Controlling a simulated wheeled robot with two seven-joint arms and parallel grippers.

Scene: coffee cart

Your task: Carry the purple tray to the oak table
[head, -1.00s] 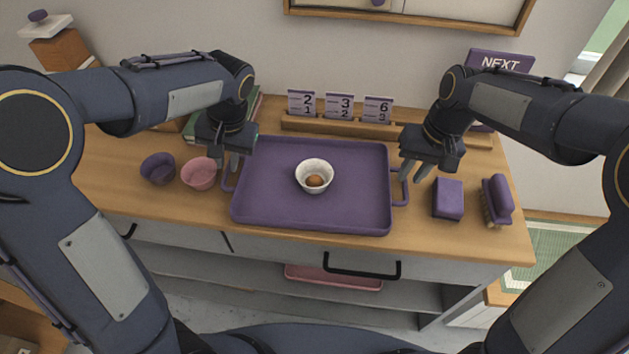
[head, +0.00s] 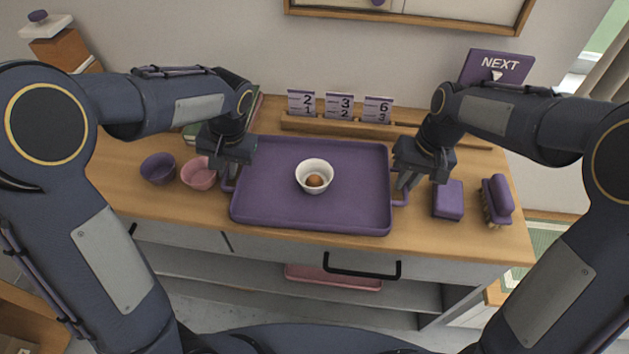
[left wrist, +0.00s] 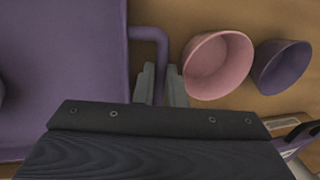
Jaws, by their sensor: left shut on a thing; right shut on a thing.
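The purple tray (head: 280,212) lies flat on the wooden counter, with a white bowl (head: 314,165) holding a small brown round thing (head: 315,180) on it. My left gripper (head: 230,182) is shut on the tray's left handle; in the left wrist view its fingers (left wrist: 160,84) close around the purple handle bar (left wrist: 150,34). My right gripper (head: 403,188) is shut on the right handle (head: 400,203), which its fingers partly hide. The oak table cannot be told for certain in these views.
A purple bowl (head: 158,168) and a pink bowl (head: 198,174) stand left of the tray, close to my left gripper. A purple block (head: 448,199) and a brush (head: 497,201) lie to the right. A wooden rail with number cards (head: 339,106) stands behind.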

